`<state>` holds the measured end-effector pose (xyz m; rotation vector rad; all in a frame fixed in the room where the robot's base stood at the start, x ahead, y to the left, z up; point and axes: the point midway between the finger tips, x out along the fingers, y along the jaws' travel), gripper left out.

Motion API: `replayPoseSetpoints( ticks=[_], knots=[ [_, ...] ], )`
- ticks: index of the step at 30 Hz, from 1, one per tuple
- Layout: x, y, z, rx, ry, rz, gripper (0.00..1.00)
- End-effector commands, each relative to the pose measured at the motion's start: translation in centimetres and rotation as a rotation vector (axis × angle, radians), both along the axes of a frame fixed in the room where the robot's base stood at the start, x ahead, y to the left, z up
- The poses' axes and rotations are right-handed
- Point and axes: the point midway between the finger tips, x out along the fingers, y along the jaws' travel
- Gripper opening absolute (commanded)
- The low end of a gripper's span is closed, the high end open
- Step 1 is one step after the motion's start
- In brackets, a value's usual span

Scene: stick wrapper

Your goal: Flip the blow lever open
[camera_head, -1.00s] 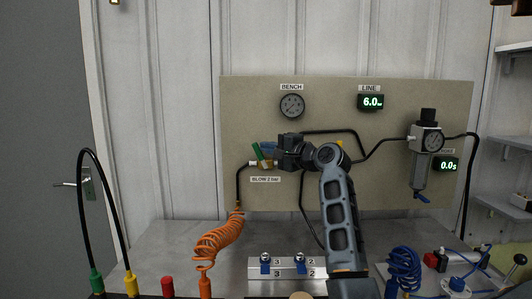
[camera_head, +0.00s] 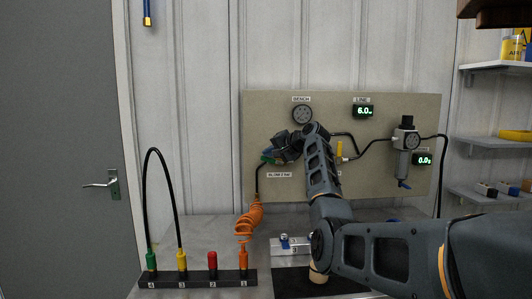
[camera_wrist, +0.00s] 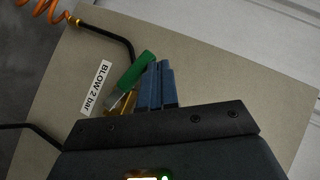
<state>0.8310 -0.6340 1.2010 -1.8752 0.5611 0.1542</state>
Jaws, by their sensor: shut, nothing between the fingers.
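The blow lever is a green-handled lever (camera_head: 267,159) on the brass valve above the BLOW 2 bar label (camera_head: 280,175) on the beige panel. In the wrist view its green handle (camera_wrist: 136,70) slants beside my fingers, free end up and right. My gripper (camera_head: 270,153) has blue fingers and is at the valve, right by the lever. In the wrist view the fingers (camera_wrist: 156,86) are together, with nothing between them. They overlap the lever's edge; I cannot tell whether they touch it. The fingers partly hide the brass valve body (camera_wrist: 122,104).
A black hose runs from the valve to an orange coiled hose (camera_head: 249,220). The bench gauge (camera_head: 302,114) and line display (camera_head: 364,111) are above my arm. The filter regulator (camera_head: 405,150) is at right. A port strip (camera_head: 200,280) stands at the bench front.

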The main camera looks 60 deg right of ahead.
Motion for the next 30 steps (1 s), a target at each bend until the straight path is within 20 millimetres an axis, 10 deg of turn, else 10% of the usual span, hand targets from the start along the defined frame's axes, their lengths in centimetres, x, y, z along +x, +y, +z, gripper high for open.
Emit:
replayPoseSetpoints(
  ticks=[30],
  knots=[
    [0.0, -0.1, 1.2, 0.009, -0.008, -0.001, 0.00]
  ],
)
